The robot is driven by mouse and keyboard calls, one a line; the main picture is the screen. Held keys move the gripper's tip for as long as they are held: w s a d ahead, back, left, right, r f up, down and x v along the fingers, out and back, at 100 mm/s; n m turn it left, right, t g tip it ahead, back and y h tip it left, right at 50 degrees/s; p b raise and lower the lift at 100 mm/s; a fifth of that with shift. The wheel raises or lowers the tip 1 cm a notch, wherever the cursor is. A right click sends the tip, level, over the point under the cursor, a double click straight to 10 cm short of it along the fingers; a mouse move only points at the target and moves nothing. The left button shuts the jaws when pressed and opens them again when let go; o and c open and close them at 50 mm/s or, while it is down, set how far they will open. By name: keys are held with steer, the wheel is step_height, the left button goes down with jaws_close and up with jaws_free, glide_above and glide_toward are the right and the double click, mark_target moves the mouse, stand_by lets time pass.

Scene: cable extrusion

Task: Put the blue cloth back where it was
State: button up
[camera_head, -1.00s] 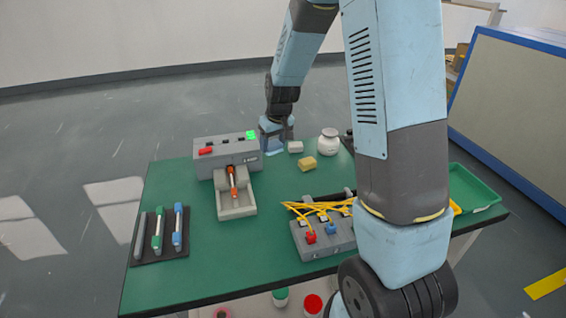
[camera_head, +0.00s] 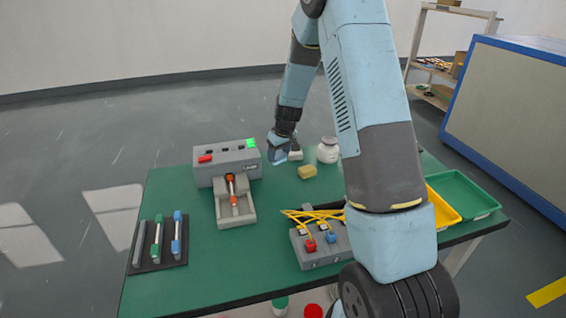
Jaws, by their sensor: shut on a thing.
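My gripper (camera_head: 278,153) is at the far edge of the green table, just right of the grey machine. It is shut on the blue cloth (camera_head: 277,160), a small light-blue patch at its fingertips, hard to tell apart from my own light-blue gripper. The fingers are too small to make out. The cloth appears just above the tabletop; I cannot tell whether it touches it. A white block (camera_head: 296,155) is close on the right of my gripper.
A yellow sponge (camera_head: 307,172) and a white jar (camera_head: 328,150) stand nearby. The grey machine (camera_head: 228,162) with its tray is left.

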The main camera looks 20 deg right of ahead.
mark_target(281, 153)
steer(key=shift+w+d+f, duration=0.25)
steer(key=shift+w+f, duration=0.25)
steer(key=shift+f, duration=0.2)
steer(key=shift+w+d+f, duration=0.2)
steer(key=shift+w+f, duration=0.25)
steer(key=shift+f, duration=0.2)
step_height(281, 153, down, 3)
steer(key=shift+r, duration=0.15)
steer(key=o, duration=1)
